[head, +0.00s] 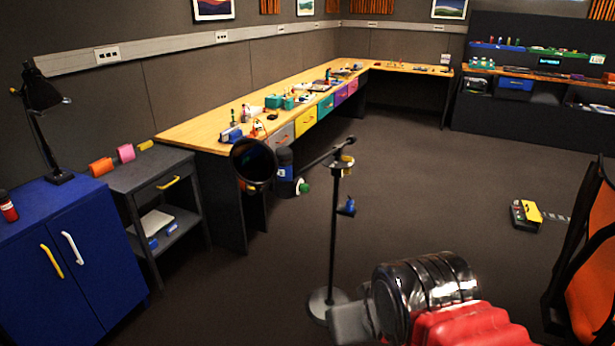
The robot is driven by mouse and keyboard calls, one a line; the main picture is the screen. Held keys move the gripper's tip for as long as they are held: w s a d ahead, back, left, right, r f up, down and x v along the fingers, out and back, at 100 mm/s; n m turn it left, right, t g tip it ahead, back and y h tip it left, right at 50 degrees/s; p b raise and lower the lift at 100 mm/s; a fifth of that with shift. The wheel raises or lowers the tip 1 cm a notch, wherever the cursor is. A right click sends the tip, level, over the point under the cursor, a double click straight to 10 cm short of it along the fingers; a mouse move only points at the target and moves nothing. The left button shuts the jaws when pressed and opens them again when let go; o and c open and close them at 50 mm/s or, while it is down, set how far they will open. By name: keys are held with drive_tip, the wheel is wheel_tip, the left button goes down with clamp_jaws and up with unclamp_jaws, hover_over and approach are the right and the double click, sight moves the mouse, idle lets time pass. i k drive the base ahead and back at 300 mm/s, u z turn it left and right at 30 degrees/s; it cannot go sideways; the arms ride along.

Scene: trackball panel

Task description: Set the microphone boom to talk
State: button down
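The microphone boom stand (333,225) stands upright on the floor in the middle of the head view, on a round grey base (327,302). Its dark boom arm (318,159) slants down to the left from a yellow-ringed pivot (342,164) at the pole's top. A dark microphone (285,168) with blue and a green-white knob (304,187) hangs at the boom's left end, beside a round black disc (253,161). A blue clamp (347,208) sits on the pole. My arm's red, black and grey end (420,305) is at bottom right, apart from the boom. Its fingers are not clear.
A long wooden bench (215,122) with coloured drawers runs along the left wall. A blue cabinet (60,265) and a grey side table (150,190) stand at left. An orange chair (595,260) is at right. A yellow-red device (526,214) lies on otherwise open floor.

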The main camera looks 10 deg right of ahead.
sight(283, 190)
drive_tip(key=i, duration=0.95)
